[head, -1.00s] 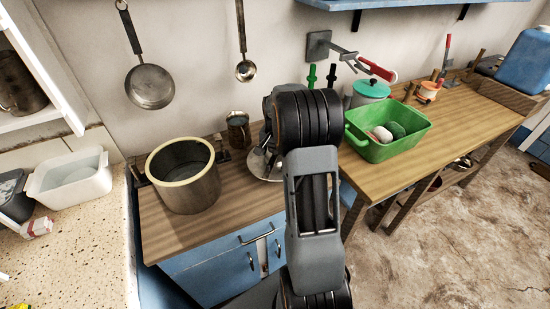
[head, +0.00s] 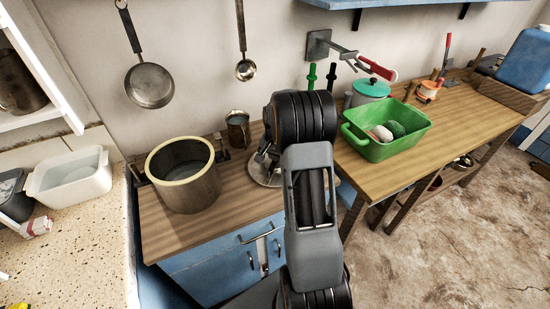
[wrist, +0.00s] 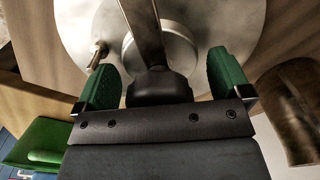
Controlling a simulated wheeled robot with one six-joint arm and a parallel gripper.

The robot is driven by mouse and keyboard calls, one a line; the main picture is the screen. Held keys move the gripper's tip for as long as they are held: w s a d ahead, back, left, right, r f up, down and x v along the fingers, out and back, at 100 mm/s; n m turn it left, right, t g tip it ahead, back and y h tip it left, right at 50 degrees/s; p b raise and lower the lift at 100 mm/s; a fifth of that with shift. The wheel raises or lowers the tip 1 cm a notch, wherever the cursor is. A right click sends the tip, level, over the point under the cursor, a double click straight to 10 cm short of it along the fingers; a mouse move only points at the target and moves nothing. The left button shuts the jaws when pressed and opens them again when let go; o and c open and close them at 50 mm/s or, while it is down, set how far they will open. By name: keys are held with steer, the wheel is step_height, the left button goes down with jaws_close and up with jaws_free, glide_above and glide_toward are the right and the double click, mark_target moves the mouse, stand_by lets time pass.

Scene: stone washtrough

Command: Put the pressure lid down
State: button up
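The pressure lid (head: 264,177) is a pale grey metal disc low over the wooden counter, right of the pot, partly hidden behind my arm. In the wrist view the lid (wrist: 226,22) fills the upper middle, with a metal bar and a dark knob (wrist: 158,88) toward me. My gripper (wrist: 164,78) has its green fingers apart, one each side of the knob, with gaps showing between knob and fingers. In the head view my gripper is mostly hidden behind my arm. I cannot tell whether the lid rests flat. The open pot (head: 207,196) has a cream rim.
A brown metal mug (head: 238,131) stands behind, between pot and lid; the wrist view shows it at right (wrist: 292,110). A green tub (head: 377,149) with stones and a teal-lidded pot (head: 369,91) stand on the right table. The counter's front strip is clear.

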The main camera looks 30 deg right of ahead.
step_height(320, 180, up, 12)
steer(key=shift+f, duration=0.1)
steer(key=s+a+r+n+t, duration=0.1)
steer(key=s+a+r+n, duration=0.2)
steer(key=a, duration=0.4)
steer(key=s+a+r+n+t, duration=0.1)
steer(key=s+a+r+n, duration=0.15)
steer(key=s+a, duration=0.3)
steer(key=s+a+f+n, duration=0.1)
steer(key=s+a, duration=0.1)
steer(key=s, duration=0.1)
steer(key=s+a+f+n+t, duration=0.1)
steer(key=s+a+n, duration=0.1)
steer(key=s+a, duration=0.1)
steer(key=s+a+f+n, duration=0.1)
steer(key=s+a+n, duration=0.1)
steer(key=s+a, duration=0.1)
steer(key=shift+s+a+f, duration=0.1)
steer(key=shift+s, duration=0.4)
steer(key=shift+p, duration=0.35)
step_height(320, 180, up, 3)
steer(key=shift+f+t+p, duration=0.2)
steer(key=shift+t+p, duration=0.1)
steer(key=shift+p, duration=0.65)
